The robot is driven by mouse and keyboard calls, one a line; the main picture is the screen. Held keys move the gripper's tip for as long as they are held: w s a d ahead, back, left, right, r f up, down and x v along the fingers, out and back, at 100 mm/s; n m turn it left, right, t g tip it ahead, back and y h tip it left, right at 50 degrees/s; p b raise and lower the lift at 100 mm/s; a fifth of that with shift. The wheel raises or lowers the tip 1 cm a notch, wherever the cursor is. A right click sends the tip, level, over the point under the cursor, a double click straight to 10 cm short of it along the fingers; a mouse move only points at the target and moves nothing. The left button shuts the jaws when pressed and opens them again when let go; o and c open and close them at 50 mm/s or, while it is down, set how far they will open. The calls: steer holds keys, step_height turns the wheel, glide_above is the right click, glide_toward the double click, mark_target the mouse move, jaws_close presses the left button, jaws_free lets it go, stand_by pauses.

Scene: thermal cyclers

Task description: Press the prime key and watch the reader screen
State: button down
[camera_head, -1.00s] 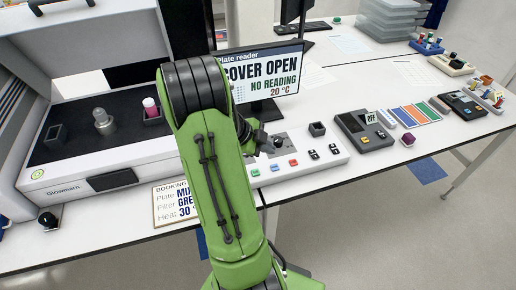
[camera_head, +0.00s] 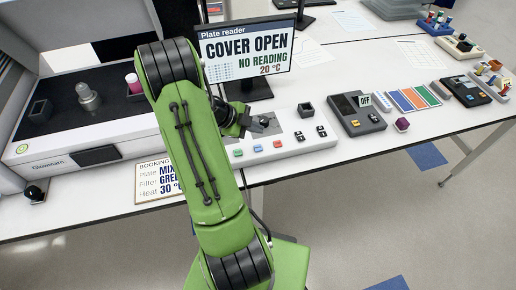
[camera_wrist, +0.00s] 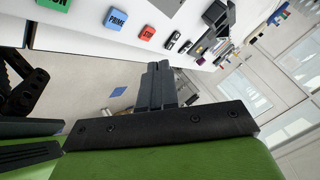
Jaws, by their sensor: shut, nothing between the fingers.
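The prime key (camera_head: 252,147) is a small blue key on a white control panel (camera_head: 318,142), between a green and a red key. In the wrist view the blue key (camera_wrist: 116,19) reads "PRIME". The reader screen (camera_head: 245,52) stands behind the panel and reads "Plate reader, COVER OPEN, NO READING, 20 °C". My gripper (camera_wrist: 162,75) is shut and empty, apart from the prime key in the wrist view. In the head view it is above the panel's left part, partly hidden by my green arm.
The plate reader (camera_head: 60,150) has its cover raised, at left. A booking card (camera_head: 150,180) lies at the front edge. A grey device marked OFF (camera_head: 358,120) and a coloured chart (camera_head: 412,99) stand right of the panel. Open floor lies in front.

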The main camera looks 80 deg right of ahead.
steer(key=b, duration=0.4)
glide_above(255, 149)
step_height(255, 149, down, 6)
steer(key=shift+r, duration=0.15)
steer(key=shift+f+b, duration=0.3)
steer(key=shift+f, duration=0.05)
stand_by(1.3)
steer(key=shift+f+b, duration=0.35)
steer(key=shift+b, duration=0.35)
steer(key=shift+f+b, duration=0.4)
steer(key=shift+b, duration=0.35)
stand_by(0.6)
steer(key=shift+r, duration=0.85)
